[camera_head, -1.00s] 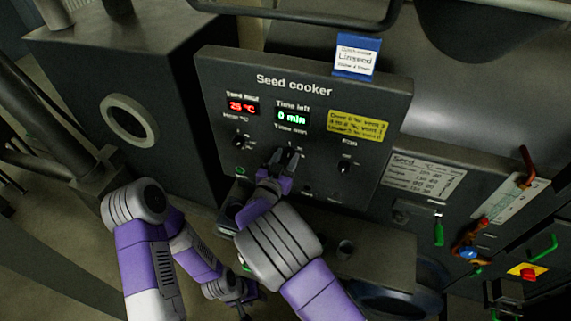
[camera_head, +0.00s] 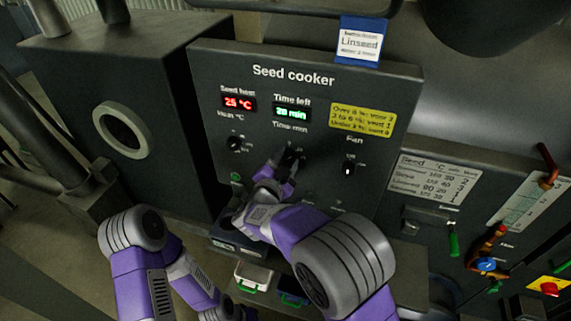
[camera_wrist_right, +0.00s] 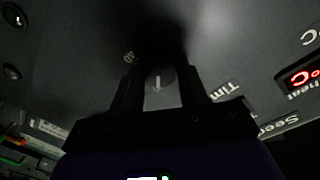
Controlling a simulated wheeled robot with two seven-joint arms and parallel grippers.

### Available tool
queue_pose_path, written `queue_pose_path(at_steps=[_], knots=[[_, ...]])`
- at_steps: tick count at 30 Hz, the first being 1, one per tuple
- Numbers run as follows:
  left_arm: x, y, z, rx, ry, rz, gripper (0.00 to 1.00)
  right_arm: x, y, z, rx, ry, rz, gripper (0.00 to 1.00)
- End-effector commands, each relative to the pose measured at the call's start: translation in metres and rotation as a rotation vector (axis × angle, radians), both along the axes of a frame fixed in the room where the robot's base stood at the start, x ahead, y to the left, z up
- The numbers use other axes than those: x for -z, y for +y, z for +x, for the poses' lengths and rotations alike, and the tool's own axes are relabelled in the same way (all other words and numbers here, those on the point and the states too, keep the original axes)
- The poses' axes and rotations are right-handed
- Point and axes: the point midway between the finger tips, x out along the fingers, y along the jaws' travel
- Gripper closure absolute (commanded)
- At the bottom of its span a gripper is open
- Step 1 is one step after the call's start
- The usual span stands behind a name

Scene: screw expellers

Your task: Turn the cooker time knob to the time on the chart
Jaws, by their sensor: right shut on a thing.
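The seed cooker panel (camera_head: 215,75) faces me. Its green time display (camera_head: 291,113) reads what looks like 20 min. My right gripper (camera_head: 290,154) is shut on the time knob below the "Time min" label. In the right wrist view the fingers (camera_wrist_right: 160,92) stand on both sides of the dark time knob (camera_wrist_right: 158,78), with a pale mark showing between them. The seed chart (camera_head: 433,177) is right of the panel; its linseed row seems to read 80 and 20. A blue-edged tag (camera_head: 361,42) above the panel says Linseed.
The heat knob (camera_head: 235,143) is left of my right gripper and the fan knob (camera_head: 348,169) is to its right. A red heat display (camera_head: 239,103) reads 25 °C. A yellow note (camera_head: 361,120) is on the panel. Green-handled trays (camera_head: 253,277) are below.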

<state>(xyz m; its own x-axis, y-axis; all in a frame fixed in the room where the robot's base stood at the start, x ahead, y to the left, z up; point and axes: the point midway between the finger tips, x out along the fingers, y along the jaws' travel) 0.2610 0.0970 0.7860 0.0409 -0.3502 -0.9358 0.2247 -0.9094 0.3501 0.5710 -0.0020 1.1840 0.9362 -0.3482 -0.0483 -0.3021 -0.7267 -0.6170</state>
Motion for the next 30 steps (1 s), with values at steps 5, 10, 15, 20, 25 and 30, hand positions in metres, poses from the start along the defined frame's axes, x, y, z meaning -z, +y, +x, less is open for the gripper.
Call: queue_pose_path(at_steps=[5, 10, 15, 20, 25, 30], knots=[[0.0014, 0.0000, 0.0000, 0.000, 0.000, 0.000, 0.57, 0.0002, -0.0001, -0.0001, 0.000, -0.002, 0.011, 0.87], [0.0012, 0.0000, 0.0001, 0.000, 0.000, 0.000, 0.57, 0.0001, 0.0000, -0.0001, 0.000, -0.002, 0.011, 0.87], [0.0012, 0.0000, 0.0001, 0.000, 0.000, 0.000, 0.57, 0.0001, 0.0000, -0.0001, 0.000, -0.001, 0.010, 0.48], [0.0013, 0.0000, 0.0001, 0.000, 0.000, 0.000, 0.57, 0.0001, 0.0000, -0.0001, 0.000, -0.001, 0.010, 0.31], [0.0013, 0.0000, 0.0001, 0.000, 0.000, 0.000, 0.57, 0.0001, 0.0000, 0.0000, 0.000, -0.001, 0.009, 0.31], [0.0019, 0.0000, 0.0000, 0.000, 0.000, 0.000, 0.57, -0.0003, 0.0041, -0.0088, -0.001, -0.001, 0.010, 0.31]])
